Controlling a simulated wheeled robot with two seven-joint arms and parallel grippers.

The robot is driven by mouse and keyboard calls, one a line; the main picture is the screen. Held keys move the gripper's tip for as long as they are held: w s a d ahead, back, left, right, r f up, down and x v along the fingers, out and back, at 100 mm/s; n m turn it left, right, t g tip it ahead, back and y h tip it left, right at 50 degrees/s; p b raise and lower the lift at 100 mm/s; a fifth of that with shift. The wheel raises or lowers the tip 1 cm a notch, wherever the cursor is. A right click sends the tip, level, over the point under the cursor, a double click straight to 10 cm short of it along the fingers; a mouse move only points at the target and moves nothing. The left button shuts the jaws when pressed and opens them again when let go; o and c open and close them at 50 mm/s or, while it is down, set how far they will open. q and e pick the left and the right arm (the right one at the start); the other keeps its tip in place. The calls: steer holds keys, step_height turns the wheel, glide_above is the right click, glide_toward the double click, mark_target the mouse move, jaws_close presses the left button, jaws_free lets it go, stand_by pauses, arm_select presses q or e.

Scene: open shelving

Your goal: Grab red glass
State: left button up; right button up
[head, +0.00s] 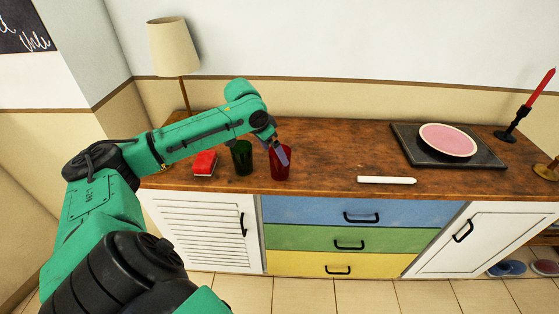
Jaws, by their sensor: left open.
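The red glass (280,166) stands upright on the wooden cabinet top, near its front edge. My left gripper (281,155) is open at the glass, with a finger overlapping its upper part in the head view. I cannot tell whether the fingers touch the glass or whether one is inside it. The upper rim of the glass is partly hidden by the gripper. My right gripper is not in view.
A dark green glass (242,158) stands just left of the red one, with a red box-like item (204,163) beyond it. A lamp (173,48) is behind. A white stick (387,180), a pink plate (448,140) on a dark tray (489,157) and a candle holder (512,124) are at right.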

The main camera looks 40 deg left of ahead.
arm_select(q)
steer(key=x, duration=0.5)
steer(key=shift+d+p, duration=0.15)
steer(key=shift+p, duration=0.2)
steer(key=shift+f, duration=0.25)
steer(key=shift+w+f, duration=0.1)
steer(key=shift+f, duration=0.05)
steer(key=c, duration=1.3)
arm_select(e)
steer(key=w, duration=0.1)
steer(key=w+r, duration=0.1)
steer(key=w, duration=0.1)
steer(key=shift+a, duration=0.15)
